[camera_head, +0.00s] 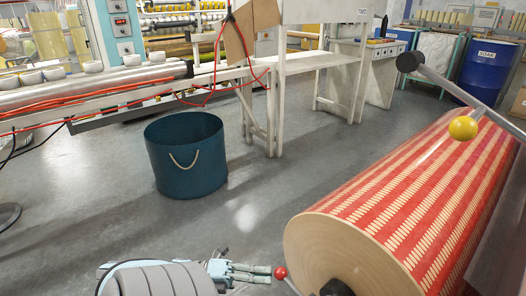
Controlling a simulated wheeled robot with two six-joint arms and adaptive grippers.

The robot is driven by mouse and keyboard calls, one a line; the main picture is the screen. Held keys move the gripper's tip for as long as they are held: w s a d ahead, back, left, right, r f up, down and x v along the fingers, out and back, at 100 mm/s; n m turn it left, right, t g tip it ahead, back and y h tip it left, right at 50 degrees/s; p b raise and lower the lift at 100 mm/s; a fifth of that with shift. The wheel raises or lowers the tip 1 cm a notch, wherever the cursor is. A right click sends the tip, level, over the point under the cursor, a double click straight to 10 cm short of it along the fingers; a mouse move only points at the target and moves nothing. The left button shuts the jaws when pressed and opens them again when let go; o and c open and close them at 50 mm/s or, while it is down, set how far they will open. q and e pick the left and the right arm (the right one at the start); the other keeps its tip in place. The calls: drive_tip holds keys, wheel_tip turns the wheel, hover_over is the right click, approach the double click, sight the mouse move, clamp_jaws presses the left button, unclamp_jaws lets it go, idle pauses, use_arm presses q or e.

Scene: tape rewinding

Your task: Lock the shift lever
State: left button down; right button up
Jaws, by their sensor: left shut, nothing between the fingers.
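My left gripper (267,272) comes in at the bottom centre and points right. Its fingers are together and empty. A red ball knob (281,272) on a thin rod is just right of the fingertips, by the near end of a big roll. I cannot tell whether they touch. A yellow ball knob (463,128) shows in front of the roll's far part, and a grey lever with a black knob (407,62) slants above it. Which of these is the shift lever I cannot tell for certain. My right gripper is not in view.
The red and cream striped roll (400,205) fills the right side. A dark teal bin (185,160) stands on the grey floor at left. A white table (310,62), a machine with rollers (100,85) and blue barrels (485,68) are behind. The floor between bin and roll is clear.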

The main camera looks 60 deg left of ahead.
use_arm(q)
drive_tip(key=v, duration=0.7)
drive_tip(key=shift+s+a, duration=0.15)
drive_tip(key=shift+s, duration=0.05)
idle(0.7)
